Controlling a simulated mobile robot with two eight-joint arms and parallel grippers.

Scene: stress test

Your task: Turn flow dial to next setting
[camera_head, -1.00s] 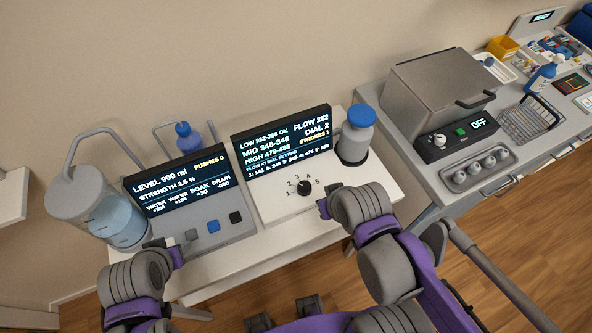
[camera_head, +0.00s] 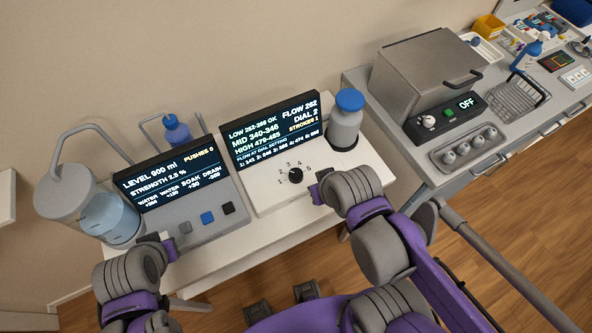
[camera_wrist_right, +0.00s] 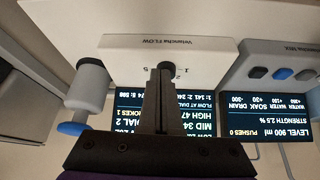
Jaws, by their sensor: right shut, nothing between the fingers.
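The flow dial (camera_head: 296,175) is a small black knob on the white flow panel (camera_head: 262,215), with printed numbers around it. The screen (camera_head: 272,150) above reads FLOW 262, DIAL 2, STROKES 1. My right gripper (camera_head: 317,192) is just right of and nearer than the dial in the head view. In the right wrist view its fingers (camera_wrist_right: 161,72) are shut and empty, in front of the dial area and hiding most of the knob; I cannot tell if they touch it. My left gripper (camera_head: 165,243) is by the front of the left panel; its opening is unclear.
The left panel has a level screen (camera_head: 180,178), several buttons (camera_head: 207,218) and a water tank (camera_head: 112,217). A blue-capped bottle (camera_head: 345,122) stands right of the flow screen. A grey box unit marked OFF (camera_head: 425,80) stands on the right counter.

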